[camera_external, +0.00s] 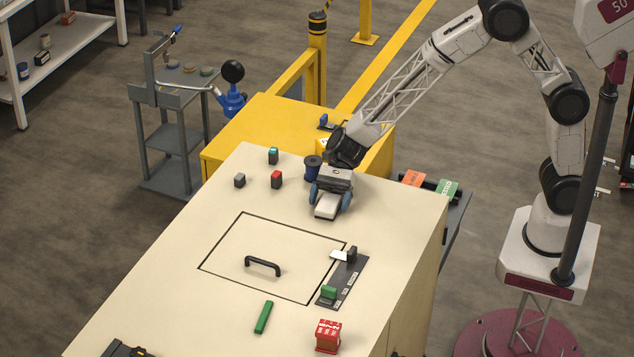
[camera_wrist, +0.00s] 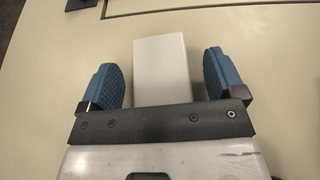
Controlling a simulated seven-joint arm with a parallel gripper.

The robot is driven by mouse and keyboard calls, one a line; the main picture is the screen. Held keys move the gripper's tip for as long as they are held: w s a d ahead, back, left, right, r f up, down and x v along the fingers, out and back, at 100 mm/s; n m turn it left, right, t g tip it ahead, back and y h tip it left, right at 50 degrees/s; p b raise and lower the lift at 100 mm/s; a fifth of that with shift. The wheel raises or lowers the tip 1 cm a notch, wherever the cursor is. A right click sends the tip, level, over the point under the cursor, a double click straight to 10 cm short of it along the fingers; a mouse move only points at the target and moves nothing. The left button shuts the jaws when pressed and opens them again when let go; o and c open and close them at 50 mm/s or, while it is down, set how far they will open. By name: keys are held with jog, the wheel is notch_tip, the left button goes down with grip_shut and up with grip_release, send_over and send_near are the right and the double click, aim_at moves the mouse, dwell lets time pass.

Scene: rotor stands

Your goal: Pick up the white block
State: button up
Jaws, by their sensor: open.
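The white block (camera_external: 327,206) lies on the cream table top, near its right edge, in the external view. In the wrist view the white block (camera_wrist: 161,69) is between the two blue fingers, with a gap on each side. Its near end is hidden behind my gripper's dark bar. My gripper (camera_external: 330,198) is open and low over the block, with its fingers on either side of it. In the wrist view my gripper (camera_wrist: 162,78) shows both fingers apart and not touching the block.
A dark blue spool (camera_external: 312,168) stands close behind my gripper. Small blocks, one red-topped (camera_external: 276,179) and one grey (camera_external: 239,180), stand to the left. A hatch with a black handle (camera_external: 262,265), a dark switch plate (camera_external: 343,281) and a red box (camera_external: 328,336) are nearer the camera.

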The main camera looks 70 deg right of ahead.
aim_at(332, 200)
jog(key=c, duration=1)
jog(key=shift+c, duration=0.2)
jog(key=shift+r, duration=0.15)
jog(key=shift+r, duration=0.5)
jog(key=shift+s+d+r, duration=0.1)
jog(key=shift+s+r, duration=0.05)
jog(key=shift+r, duration=0.45)
jog(key=shift+s+d+r, duration=0.1)
jog(key=shift+s+r, duration=0.05)
jog(key=shift+r, duration=0.4)
jog(key=s+d, duration=0.2)
jog(key=s, duration=0.2)
jog(key=s+d+r, duration=0.1)
jog(key=s+d, duration=0.2)
jog(key=s, duration=0.1)
jog(key=s+d, duration=0.3)
jog(key=s, duration=0.1)
jog(key=shift+s+d+r, duration=0.2)
jog(key=shift+s+d, duration=0.05)
jog(key=shift+s, duration=0.1)
jog(key=shift+w, duration=0.1)
